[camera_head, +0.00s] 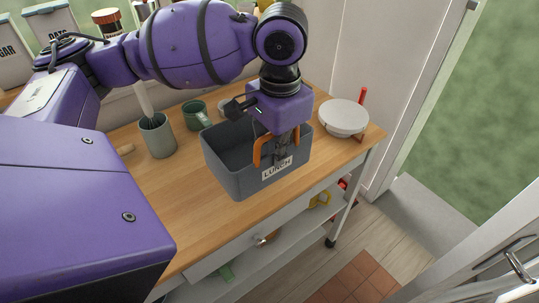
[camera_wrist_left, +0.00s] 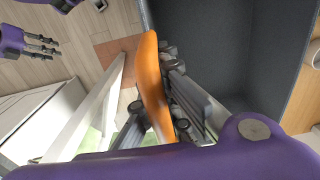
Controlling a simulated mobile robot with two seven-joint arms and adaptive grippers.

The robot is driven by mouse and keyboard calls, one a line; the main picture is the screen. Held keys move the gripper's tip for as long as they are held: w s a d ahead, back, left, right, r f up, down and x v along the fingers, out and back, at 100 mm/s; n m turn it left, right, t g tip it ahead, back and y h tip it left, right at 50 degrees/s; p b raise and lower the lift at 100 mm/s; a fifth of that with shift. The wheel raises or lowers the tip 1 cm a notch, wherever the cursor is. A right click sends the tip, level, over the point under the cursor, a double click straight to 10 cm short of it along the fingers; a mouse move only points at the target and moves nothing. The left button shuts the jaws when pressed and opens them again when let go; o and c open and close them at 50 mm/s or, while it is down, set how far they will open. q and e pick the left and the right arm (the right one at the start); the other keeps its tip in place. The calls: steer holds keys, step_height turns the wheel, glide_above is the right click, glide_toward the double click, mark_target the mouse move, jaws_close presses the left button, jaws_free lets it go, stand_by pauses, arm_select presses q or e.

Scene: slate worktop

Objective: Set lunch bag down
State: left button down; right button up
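The lunch bag (camera_head: 240,174) is a dark grey, open-topped, box-shaped bag with a white LUNCH label and an orange handle (camera_head: 257,152). My left gripper (camera_head: 281,158) is at its front wall, fingers shut on the handle. The bag is over the wooden worktop; I cannot tell whether its base touches. In the left wrist view, the orange handle (camera_wrist_left: 150,85) passes between the dark fingers (camera_wrist_left: 168,95), and the bag's inside (camera_wrist_left: 265,60) looks empty. A purple gripper, my right one (camera_wrist_left: 40,46), shows at the left of that view; its opening is unclear.
The wooden worktop (camera_head: 195,225) is clear in front of the bag. A grey-green cup (camera_head: 158,139) with utensils and a green mug (camera_head: 194,116) stand behind and left. A white bowl (camera_head: 344,117) stands at right by a red upright. Jars (camera_head: 108,22) line the back.

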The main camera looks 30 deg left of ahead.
arm_select(q)
steer(key=w+a+f, duration=0.2)
steer(key=w+f, duration=0.1)
steer(key=w+a+f, duration=0.1)
steer(key=w+f, duration=0.1)
steer(key=shift+a+f+b, duration=0.2)
steer(key=shift+f+b, duration=0.05)
steer(key=shift+b, duration=0.15)
steer(key=shift+w+a+f, duration=0.15)
steer(key=shift+w+f, duration=0.15)
steer(key=shift+f, duration=0.05)
steer(key=shift+w+a+f, duration=0.1)
steer(key=shift+w+f, duration=0.1)
steer(key=shift+f, duration=0.05)
step_height(320, 180, down, 3)
steer(key=shift+w+a+f, duration=0.1)
steer(key=shift+a+f, duration=0.05)
arm_select(e)
steer(key=shift+w+d+f, duration=0.15)
steer(key=shift+w+f, duration=0.1)
steer(key=shift+f, duration=0.2)
